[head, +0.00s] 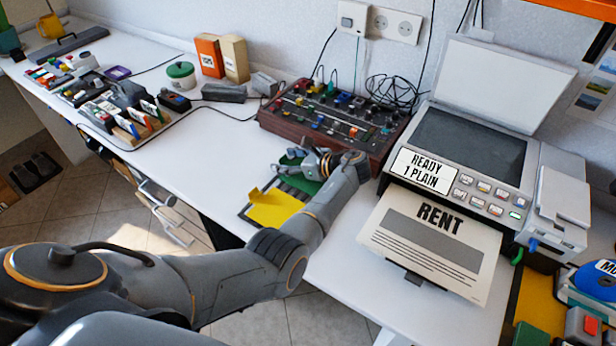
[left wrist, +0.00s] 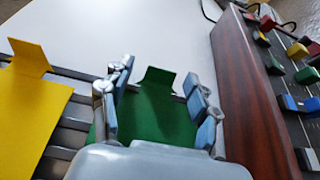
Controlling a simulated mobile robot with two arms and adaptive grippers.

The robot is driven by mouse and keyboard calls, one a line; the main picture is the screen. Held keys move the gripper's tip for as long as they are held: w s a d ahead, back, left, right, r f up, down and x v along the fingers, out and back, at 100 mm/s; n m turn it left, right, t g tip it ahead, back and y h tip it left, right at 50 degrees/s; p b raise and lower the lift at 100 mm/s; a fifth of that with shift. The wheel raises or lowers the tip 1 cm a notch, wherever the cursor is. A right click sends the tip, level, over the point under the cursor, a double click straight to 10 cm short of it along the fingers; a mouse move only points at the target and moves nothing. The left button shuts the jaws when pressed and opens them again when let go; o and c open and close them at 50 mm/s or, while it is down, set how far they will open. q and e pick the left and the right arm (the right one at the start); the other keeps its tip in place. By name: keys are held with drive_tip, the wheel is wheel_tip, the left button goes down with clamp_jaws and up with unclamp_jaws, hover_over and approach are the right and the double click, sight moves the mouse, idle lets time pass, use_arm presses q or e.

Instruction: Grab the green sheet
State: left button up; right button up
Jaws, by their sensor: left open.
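The green sheet (left wrist: 160,112) lies on a dark slatted rack (left wrist: 62,140), with a raised tab at its far edge. My left gripper (left wrist: 158,100) is open, with its fingers on either side of the green sheet in the left wrist view. In the head view the green sheet (head: 291,160) is partly hidden by my left gripper (head: 308,160) and arm. I cannot tell whether the fingers touch the sheet. A yellow sheet (head: 272,208) lies on the same rack, nearer the front edge; it also shows in the left wrist view (left wrist: 30,105). My right gripper is not in view.
A wood-sided mixer panel (head: 330,122) stands close beyond the gripper, its side wall near the right fingers. A printer (head: 470,165) with a RENT page (head: 430,240) stands to the right.

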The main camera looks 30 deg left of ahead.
use_arm(q)
drive_tip(key=c, duration=0.8)
